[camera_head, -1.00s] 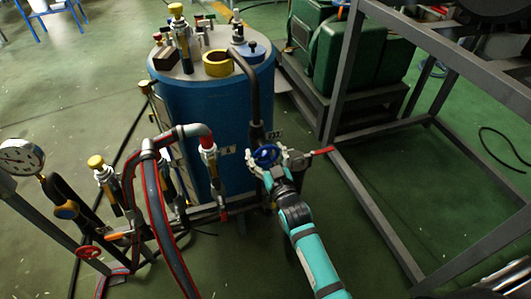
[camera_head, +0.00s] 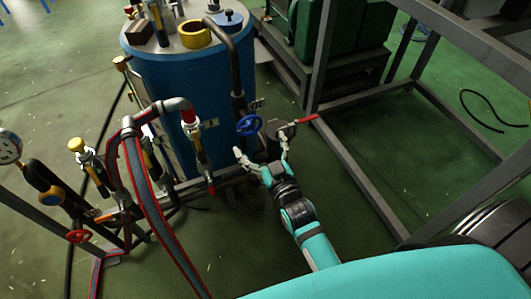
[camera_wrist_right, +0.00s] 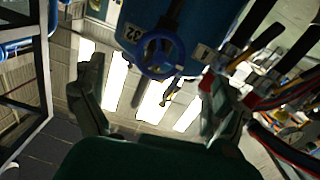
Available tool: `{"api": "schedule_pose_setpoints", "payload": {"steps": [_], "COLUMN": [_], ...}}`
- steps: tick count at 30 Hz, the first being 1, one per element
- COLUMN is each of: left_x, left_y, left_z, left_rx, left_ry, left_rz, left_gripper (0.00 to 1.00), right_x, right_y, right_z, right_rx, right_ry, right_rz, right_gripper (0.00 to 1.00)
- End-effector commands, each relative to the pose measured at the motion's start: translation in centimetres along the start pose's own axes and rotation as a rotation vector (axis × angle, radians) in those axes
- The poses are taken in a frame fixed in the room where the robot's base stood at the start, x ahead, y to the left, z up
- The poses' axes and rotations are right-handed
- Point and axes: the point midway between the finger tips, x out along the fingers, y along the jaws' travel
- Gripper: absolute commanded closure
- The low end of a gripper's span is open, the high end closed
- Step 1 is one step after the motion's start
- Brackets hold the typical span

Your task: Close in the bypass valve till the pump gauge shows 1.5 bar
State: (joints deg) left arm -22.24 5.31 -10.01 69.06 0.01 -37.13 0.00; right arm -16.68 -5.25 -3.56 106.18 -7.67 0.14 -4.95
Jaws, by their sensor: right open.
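A blue handwheel valve (camera_head: 248,125) sits on the dark pipe at the front of the blue tank. It also shows in the right wrist view (camera_wrist_right: 160,55), beside a tag reading 32. I cannot read in the frames whether it is the bypass valve. My right gripper (camera_head: 262,150) is open and empty, just below the handwheel and apart from it. In the right wrist view its spread fingers (camera_wrist_right: 155,92) lie on either side below the wheel. A round dial gauge (camera_head: 9,148) is cut by the left edge; its reading is too small to tell. My left gripper is out of view.
The blue tank (camera_head: 175,85) stands behind the valve. A red lever (camera_head: 306,119) lies just right of the handwheel. Hoses (camera_head: 150,200) and a red handwheel (camera_head: 78,237) stand to the left. A grey metal frame (camera_head: 350,170) is on the right. Green floor is open in front.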

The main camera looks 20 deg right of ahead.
Motion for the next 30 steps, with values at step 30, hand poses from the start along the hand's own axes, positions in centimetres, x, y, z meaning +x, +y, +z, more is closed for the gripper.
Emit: {"api": "schedule_pose_setpoints", "payload": {"steps": [30], "left_x": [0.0], "left_y": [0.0], "left_z": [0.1], "left_rx": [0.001], "left_ry": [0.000], "left_rz": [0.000], "left_gripper": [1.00], "right_x": [-3.6], "right_y": [0.0], "right_z": [-0.1], "right_rx": [0.000], "right_ry": [0.002], "right_rz": [0.000], "right_gripper": [0.01]}}
